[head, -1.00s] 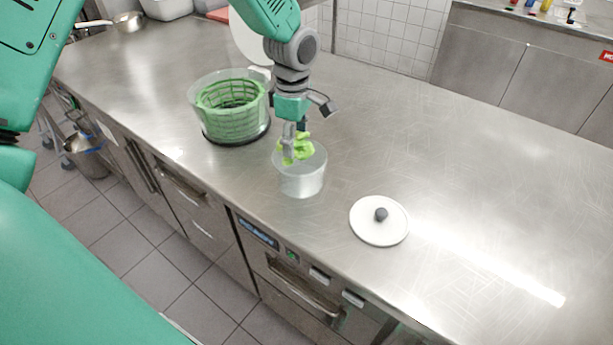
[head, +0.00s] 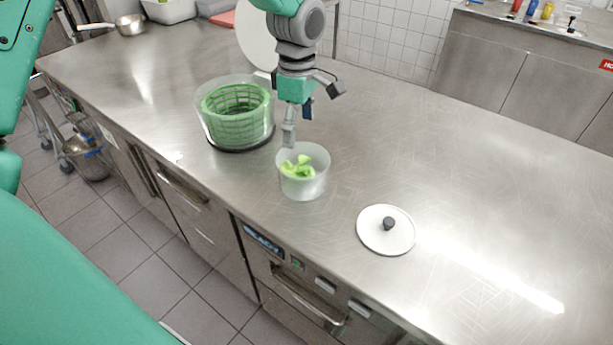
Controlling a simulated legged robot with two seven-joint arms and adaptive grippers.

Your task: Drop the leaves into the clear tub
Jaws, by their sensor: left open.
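The green leaves (head: 297,168) lie inside the clear tub (head: 304,187), seen through its wall and open top. The tub stands upright on the steel counter. My left gripper (head: 298,125) is open and empty, just above the tub's back rim. One finger hangs in front of the tub's far edge; whether it touches the rim I cannot tell. My right gripper is not in view.
A salad spinner with a green basket (head: 237,112) stands behind and left of the tub. A white lid with a dark knob (head: 386,230) lies to the right. A pan (head: 130,25) sits at the back left. The counter's right side is clear.

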